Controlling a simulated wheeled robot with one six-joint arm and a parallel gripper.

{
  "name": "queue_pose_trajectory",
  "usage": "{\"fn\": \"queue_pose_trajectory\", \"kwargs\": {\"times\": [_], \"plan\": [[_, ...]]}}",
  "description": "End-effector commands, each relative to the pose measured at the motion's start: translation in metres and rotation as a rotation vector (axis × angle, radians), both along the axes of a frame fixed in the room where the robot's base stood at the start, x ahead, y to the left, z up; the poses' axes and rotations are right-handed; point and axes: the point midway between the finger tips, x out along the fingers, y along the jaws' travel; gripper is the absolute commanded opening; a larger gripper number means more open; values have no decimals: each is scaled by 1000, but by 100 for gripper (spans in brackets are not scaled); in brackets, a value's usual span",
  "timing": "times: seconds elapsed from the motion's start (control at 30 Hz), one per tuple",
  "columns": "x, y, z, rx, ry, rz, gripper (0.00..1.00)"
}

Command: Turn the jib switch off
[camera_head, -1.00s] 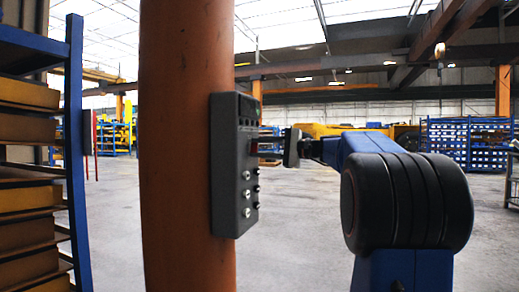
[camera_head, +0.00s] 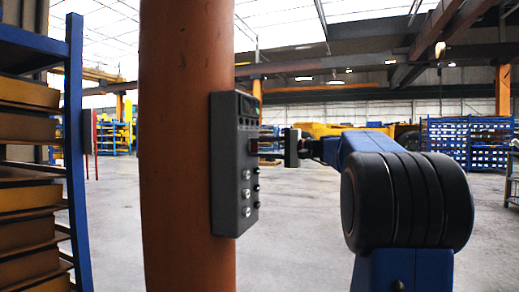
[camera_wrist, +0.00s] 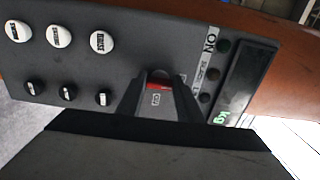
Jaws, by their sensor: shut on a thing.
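The dark grey control box (camera_head: 228,185) is fixed to an orange column. A small red switch (camera_wrist: 158,86) shows between the fingers of my gripper (camera_wrist: 160,79) in the wrist view. My gripper is shut on it, with the fingers at its sides; they hide much of it. In the head view my gripper (camera_head: 268,147) reaches the box face from the right, at the upper part of the box. "ON" is printed on a pale strip beside the switch. The lettering on the switch is too small to read surely.
White labelled buttons (camera_wrist: 59,36) and black knobs (camera_wrist: 67,91) sit on the same panel. A dark display (camera_wrist: 243,85) with green "kg" is at its end. The orange column (camera_head: 180,150) stands behind the box. A blue rack (camera_head: 76,150) stands at left. The floor at right is open.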

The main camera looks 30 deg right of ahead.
Motion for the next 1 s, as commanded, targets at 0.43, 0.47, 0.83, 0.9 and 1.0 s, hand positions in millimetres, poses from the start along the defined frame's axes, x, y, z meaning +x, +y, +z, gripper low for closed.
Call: {"fn": "queue_pose_trajectory", "kwargs": {"times": [0.43, 0.47, 0.83, 0.9, 1.0], "plan": [[0, 0, -1, 0, 2, 1, 52], [0, 0, -1, 0, 3, 1, 52], [-26, -21, -1, 0, 1, -3, 52], [-35, -29, 0, 0, 1, -4, 52], [-49, -39, 0, -1, 1, -3, 52]]}}
